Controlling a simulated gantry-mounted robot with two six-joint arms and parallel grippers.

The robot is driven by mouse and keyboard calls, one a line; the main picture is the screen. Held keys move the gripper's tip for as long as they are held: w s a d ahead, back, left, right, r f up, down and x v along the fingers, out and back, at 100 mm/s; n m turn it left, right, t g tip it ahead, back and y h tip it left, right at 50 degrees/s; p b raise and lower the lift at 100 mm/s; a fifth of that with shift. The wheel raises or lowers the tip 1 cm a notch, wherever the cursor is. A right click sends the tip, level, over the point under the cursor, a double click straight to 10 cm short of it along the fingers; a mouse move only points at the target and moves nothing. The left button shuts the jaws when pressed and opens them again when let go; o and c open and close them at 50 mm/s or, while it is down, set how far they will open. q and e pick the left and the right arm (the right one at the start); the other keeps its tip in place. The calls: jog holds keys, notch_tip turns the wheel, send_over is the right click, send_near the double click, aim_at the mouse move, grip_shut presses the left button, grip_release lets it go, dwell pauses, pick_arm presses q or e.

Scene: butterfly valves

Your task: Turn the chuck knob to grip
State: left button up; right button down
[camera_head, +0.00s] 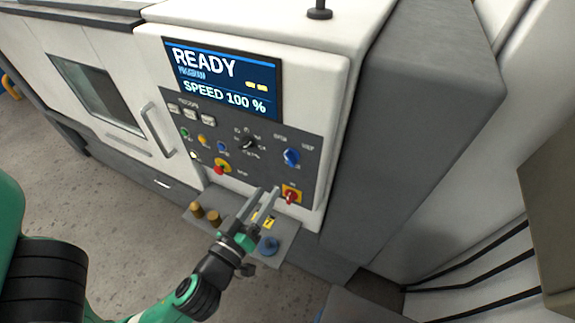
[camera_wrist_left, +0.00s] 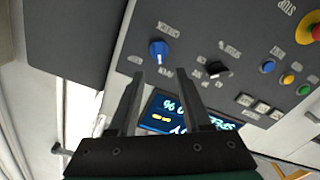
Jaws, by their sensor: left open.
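The chuck knob is a blue rotary knob (camera_head: 291,157) on the right part of the dark control panel. In the left wrist view the blue knob (camera_wrist_left: 158,52) sits just beyond the fingertips, roughly between them in the picture. My left gripper (camera_head: 268,190) points up at the panel, with its two fingers parallel and apart. In the head view its tips are below and left of the knob. The gripper (camera_wrist_left: 160,74) is open and empty, and seems apart from the knob. My right gripper is not in view.
A black selector (camera_head: 248,144) and a red stop button (camera_head: 220,169) are left of the knob. A grey shelf (camera_head: 291,233) with brown cylinders juts out below. The screen (camera_head: 222,80) reads READY.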

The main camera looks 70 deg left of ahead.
aim_at(288, 161)
pick_arm(q)
jog(key=p+x, duration=0.3)
jog(key=x, duration=0.7)
jog(key=shift+w+a+r+p, duration=0.15)
jog(key=shift+w+r+p, duration=0.05)
jog(key=shift+w+p, duration=0.1)
jog(key=shift+w+a+f, duration=0.1)
jog(key=shift+w+a, duration=0.05)
jog(key=shift+a, duration=0.05)
grip_shut()
